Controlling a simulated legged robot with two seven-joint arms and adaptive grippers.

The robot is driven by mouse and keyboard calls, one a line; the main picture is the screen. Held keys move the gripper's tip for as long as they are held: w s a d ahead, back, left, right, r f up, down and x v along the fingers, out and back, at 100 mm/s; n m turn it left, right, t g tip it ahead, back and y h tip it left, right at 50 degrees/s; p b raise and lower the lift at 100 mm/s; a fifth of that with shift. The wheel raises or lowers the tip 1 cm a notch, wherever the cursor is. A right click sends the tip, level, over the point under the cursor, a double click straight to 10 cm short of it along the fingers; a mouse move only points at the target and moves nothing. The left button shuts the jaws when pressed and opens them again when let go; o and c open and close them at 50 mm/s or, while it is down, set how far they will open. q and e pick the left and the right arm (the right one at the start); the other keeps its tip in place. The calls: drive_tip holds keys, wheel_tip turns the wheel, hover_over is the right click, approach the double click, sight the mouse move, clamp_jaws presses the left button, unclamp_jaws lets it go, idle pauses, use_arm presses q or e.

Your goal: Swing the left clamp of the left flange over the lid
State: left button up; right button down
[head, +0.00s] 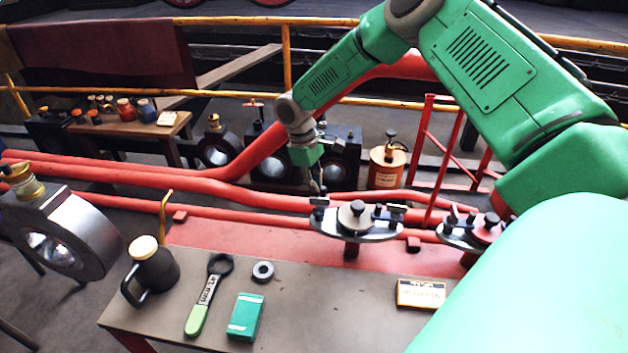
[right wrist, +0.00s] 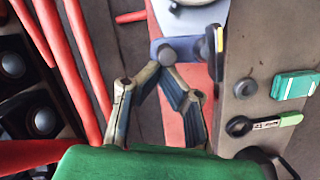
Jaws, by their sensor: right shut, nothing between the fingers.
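The left flange (head: 352,226) is a round grey plate on a post at the red edge of the bench, with a dark round lid and knob (head: 357,208) in its middle. Its left clamp (head: 319,202) is a small dark piece with a pale bar at the plate's left rim. My right gripper (head: 321,188) is shut and empty, pointing down just above this clamp. In the right wrist view the fingertips (right wrist: 162,68) meet beside a grey rounded piece, likely the clamp (right wrist: 168,54); contact cannot be told. My left gripper is out of view.
A second flange (head: 482,230) stands close on the right. The bench (head: 325,310) holds a dark jug (head: 152,268), a wrench (head: 207,297), a ring (head: 263,271), a green box (head: 246,316) and a sign (head: 421,293). Red pipes (head: 250,195) run behind.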

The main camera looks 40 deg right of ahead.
sight(339, 207)
drive_tip(key=m+p, duration=0.1)
drive_tip(key=d+m+p, duration=0.1)
drive_tip(key=p, duration=0.1)
drive_tip(key=shift+s+r+m+y, duration=0.3)
drive_tip(key=shift+s+r, duration=0.05)
drive_tip(key=shift+s, duration=0.05)
drive_tip(key=s+m+p, duration=0.1)
drive_tip(key=m+p, duration=0.1)
drive_tip(key=m, duration=0.1)
drive_tip(key=s+d+m+y+p, duration=0.1)
drive_tip(key=s+m+p, duration=0.1)
drive_tip(key=m, duration=0.1)
drive_tip(key=s+m+y+p, duration=0.1)
drive_tip(key=m+p, duration=0.1)
drive_tip(key=m, duration=0.1)
drive_tip(key=shift+s+d+f+m+t, duration=0.2)
drive_tip(key=shift+d+m+t, duration=0.1)
drive_tip(key=shift+m, duration=0.1)
drive_tip(key=shift+s+a+f+m+t+y+p, duration=0.15)
drive_tip(key=shift+s+m+p, duration=0.15)
drive_tip(key=shift+m, duration=0.35)
drive_tip(key=shift+s+a+r+m+t+y+p, duration=0.1)
drive_tip(key=shift+s+m+p, duration=0.15)
drive_tip(key=shift+m+p, duration=0.35)
drive_tip(key=shift+s+a+f+m+t+y+p, duration=0.15)
drive_tip(key=shift+s+m+p, duration=0.1)
drive_tip(key=shift+m, duration=0.5)
drive_tip(key=shift+d, duration=0.1)
drive_tip(key=shift+r, duration=0.1)
